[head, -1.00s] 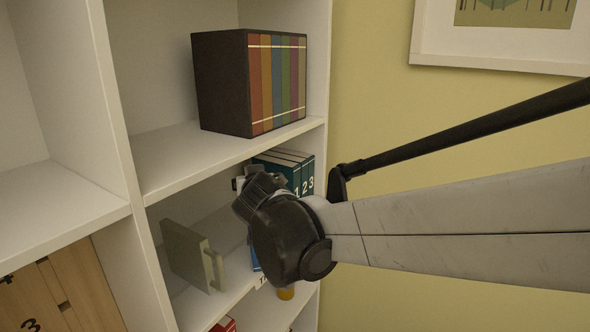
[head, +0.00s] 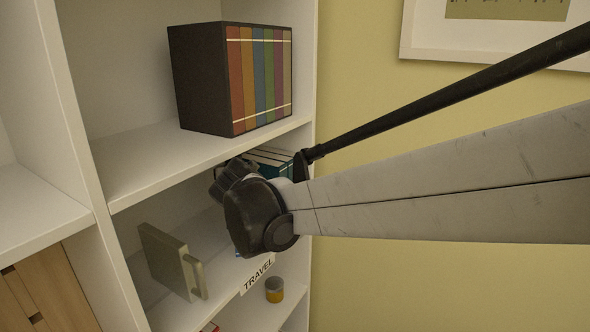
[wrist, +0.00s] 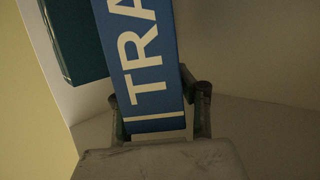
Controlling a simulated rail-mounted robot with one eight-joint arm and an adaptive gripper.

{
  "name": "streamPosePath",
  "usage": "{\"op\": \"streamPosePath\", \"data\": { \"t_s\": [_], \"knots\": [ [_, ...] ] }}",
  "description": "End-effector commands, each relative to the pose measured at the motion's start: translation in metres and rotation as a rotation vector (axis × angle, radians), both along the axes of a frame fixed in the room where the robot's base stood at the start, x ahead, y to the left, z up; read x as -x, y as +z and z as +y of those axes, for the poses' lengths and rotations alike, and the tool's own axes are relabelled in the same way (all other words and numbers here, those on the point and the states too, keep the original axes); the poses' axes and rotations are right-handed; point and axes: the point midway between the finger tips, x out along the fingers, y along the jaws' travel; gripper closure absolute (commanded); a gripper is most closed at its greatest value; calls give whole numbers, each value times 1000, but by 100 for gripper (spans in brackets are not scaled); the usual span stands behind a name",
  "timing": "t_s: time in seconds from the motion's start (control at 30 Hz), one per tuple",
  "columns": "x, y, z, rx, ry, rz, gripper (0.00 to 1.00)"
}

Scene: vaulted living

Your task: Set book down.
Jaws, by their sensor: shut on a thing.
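The blue book (wrist: 150,60) shows large white letters "TRA" on its spine in the wrist view. My gripper (wrist: 160,104) has a finger on each side of the book's lower end and is shut on it. In the head view the wrist hides nearly all of the book; only a small blue patch shows below it, above the shelf with the TRAVEL label (head: 257,276). I cannot tell whether the book touches the shelf. A teal book (wrist: 72,40) stands close to the blue book's left in the wrist view.
Teal books (head: 270,160) stand at the right of the same shelf, behind my wrist. A grey-beige bookend (head: 170,262) stands to the left, with bare shelf around it. A dark boxed book set (head: 230,80) is above; a yellow-grey jar (head: 274,289) is below.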

Motion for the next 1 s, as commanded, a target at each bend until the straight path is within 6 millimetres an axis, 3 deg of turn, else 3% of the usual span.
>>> {"op": "streamPosePath", "data": {
  "t_s": [0.4, 0.43, 0.57, 1.0],
  "knots": [
    [1, -5, 1, 0, 1, -1, 100],
    [0, -4, 1, 0, 1, 0, 66],
    [0, -4, 1, 0, 1, 0, 50],
    [8, 1, -2, 0, 2, 0, 50]
  ]
}}
